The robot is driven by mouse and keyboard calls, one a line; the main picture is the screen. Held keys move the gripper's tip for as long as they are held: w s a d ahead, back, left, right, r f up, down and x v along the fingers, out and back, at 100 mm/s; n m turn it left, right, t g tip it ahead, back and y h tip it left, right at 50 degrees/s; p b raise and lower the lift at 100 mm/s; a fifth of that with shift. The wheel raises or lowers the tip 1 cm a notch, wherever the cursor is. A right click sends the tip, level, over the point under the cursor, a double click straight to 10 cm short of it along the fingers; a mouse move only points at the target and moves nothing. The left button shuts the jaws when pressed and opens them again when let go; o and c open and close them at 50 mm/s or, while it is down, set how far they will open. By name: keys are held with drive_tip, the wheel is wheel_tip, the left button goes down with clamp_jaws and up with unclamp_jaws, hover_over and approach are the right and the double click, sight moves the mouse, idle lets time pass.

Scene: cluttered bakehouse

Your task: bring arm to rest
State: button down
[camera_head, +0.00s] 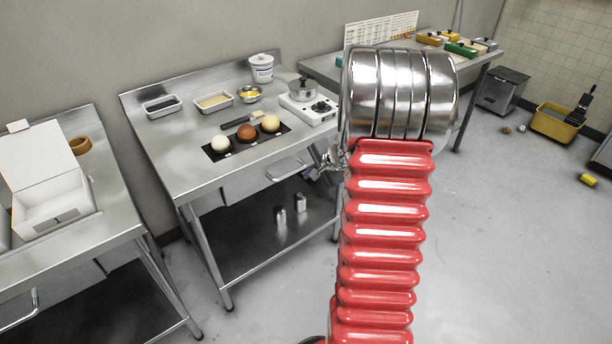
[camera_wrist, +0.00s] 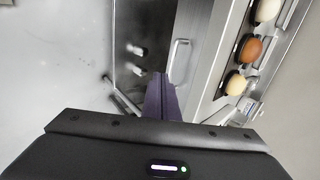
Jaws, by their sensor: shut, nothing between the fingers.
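My red ribbed arm rises through the middle of the head view, with a silver joint at its top. My gripper (camera_head: 322,165) shows only in part beside the arm, in front of the steel table's front edge. In the wrist view my gripper (camera_wrist: 162,95) shows as dark purple fingers pressed together, with nothing between them. It is apart from the table (camera_head: 180,155) and its drawer handle (camera_head: 286,169). The rest of the gripper is hidden behind my arm in the head view.
An open white box (camera_head: 60,205) stands on the left table. A yellow bucket (camera_head: 556,124) stands on the floor at right. The floor at front right is clear.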

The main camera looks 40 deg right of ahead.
drive_tip(key=shift+s+r, duration=0.1)
idle(0.6)
drive_tip(key=s+a+r+n+g+y, duration=0.15)
drive_tip(key=s+a+n, duration=0.3)
drive_tip(key=a, duration=0.45)
drive_tip(key=s+a+r+n+g+y, duration=0.1)
drive_tip(key=s+a+r+n+g, duration=0.15)
drive_tip(key=s+a, duration=0.45)
drive_tip(key=s+a+r+n, duration=0.3)
drive_tip(key=a+r+n, duration=0.1)
drive_tip(key=a, duration=0.2)
drive_tip(key=s+a+r+n+t+h, duration=0.1)
drive_tip(key=s+a+r+n, duration=0.2)
drive_tip(key=a, duration=0.4)
drive_tip(key=s+a+r+n+h, duration=0.1)
drive_tip(key=s+a+r+n, duration=0.3)
drive_tip(key=s+a+r, duration=0.1)
wheel_tip(320, 180, up, 2)
drive_tip(key=shift+a+r+n, duration=0.1)
drive_tip(key=shift+a+n, duration=0.2)
drive_tip(key=shift+a, duration=0.5)
drive_tip(key=shift+s, duration=0.1)
